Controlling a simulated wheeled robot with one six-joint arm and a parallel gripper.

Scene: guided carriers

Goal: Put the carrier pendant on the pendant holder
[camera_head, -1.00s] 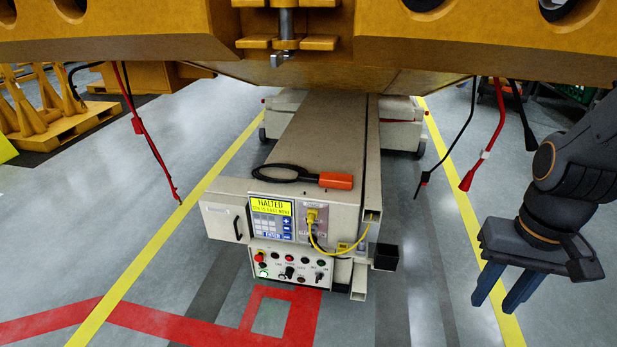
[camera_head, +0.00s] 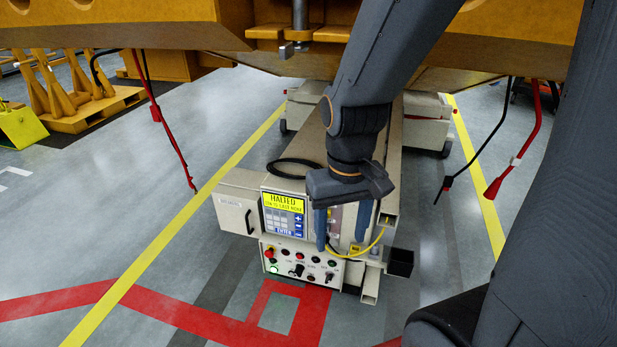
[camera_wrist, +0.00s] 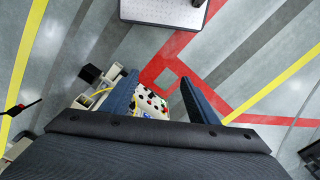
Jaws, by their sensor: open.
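The carrier pendant's orange body is hidden behind my arm in the head view. Its black cable loop (camera_head: 293,167) shows on the carrier top, left of my wrist. My gripper (camera_head: 341,240) is open and points down in front of the carrier's front end, near the control panel. In the wrist view its blue fingers (camera_wrist: 160,85) are spread with nothing held between them. A black box (camera_head: 400,262) sticks out at the carrier's lower right front and may be the pendant holder. It also shows in the wrist view (camera_wrist: 90,73), left of the fingers.
The carrier's front has a display reading HALTED (camera_head: 283,214), a panel of knobs (camera_head: 297,267) and a yellow cable (camera_head: 362,247). An orange overhead structure (camera_head: 190,30) spans the top. Red and black hoses (camera_head: 515,160) hang at both sides.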

